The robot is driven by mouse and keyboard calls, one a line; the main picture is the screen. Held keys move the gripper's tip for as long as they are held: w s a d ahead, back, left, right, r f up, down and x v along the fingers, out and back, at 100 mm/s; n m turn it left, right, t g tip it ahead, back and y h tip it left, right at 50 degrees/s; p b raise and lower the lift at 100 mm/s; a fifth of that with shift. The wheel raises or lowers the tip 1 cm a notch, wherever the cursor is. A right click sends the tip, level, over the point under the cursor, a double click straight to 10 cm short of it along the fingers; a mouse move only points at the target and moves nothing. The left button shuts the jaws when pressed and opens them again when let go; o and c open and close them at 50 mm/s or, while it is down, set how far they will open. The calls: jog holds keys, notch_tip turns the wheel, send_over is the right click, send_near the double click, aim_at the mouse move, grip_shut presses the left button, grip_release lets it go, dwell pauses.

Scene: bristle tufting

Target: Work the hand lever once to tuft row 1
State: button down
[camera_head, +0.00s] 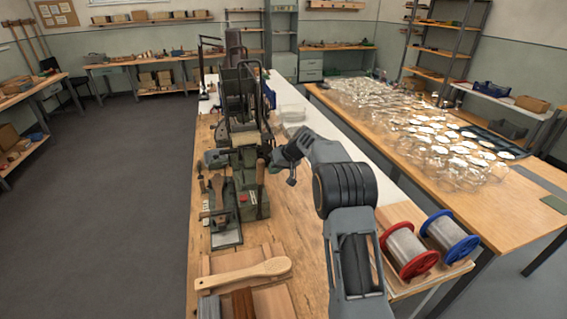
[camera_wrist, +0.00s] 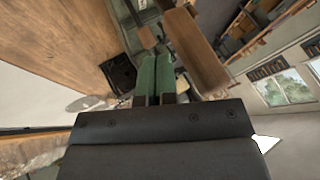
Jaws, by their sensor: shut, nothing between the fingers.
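The green tufting machine (camera_head: 246,185) stands on the wooden bench, left of my gripper (camera_head: 273,160). In the wrist view my gripper (camera_wrist: 156,65) is shut, its two green fingers side by side with nothing between them. A thick brown bar (camera_wrist: 196,50), which may be the hand lever's grip, lies just right of the fingertips. It appears apart from them, though contact is hard to judge. In the head view a small brown part (camera_head: 260,172) shows at the machine's right side; I cannot tell if it is the same piece. Row 1 cannot be made out.
A wooden brush blank (camera_head: 245,273) lies at the bench front. A red-flanged spool (camera_head: 408,250) and a blue-flanged spool (camera_head: 449,236) stand at right. Tall dark frames (camera_head: 240,95) rise behind the machine. A table (camera_head: 395,110) with many shiny items is further right.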

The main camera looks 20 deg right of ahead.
jog(key=shift+a, duration=0.7)
